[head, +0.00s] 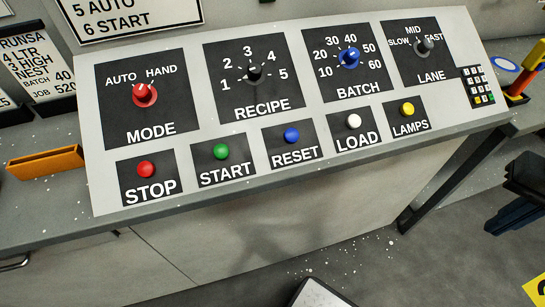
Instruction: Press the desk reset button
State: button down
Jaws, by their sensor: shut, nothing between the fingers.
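The blue reset button (292,135) sits on a black plate labelled RESET, in the lower row of the sloped grey control panel (190,97). It stands between the green START button (221,151) and the white LOAD button (353,121). Nothing covers or touches the reset button. My gripper is not in view. A soft shadow falls on the desk front below the panel.
The red STOP button (146,169) and yellow LAMPS button (407,109) end the row. Above are the red MODE knob (144,95), black RECIPE knob (254,73), blue BATCH knob (349,58) and grey LANE knob (425,46). An orange holder (45,162) stands left.

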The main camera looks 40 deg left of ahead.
aim_at(291, 135)
jog(key=u, duration=1.75)
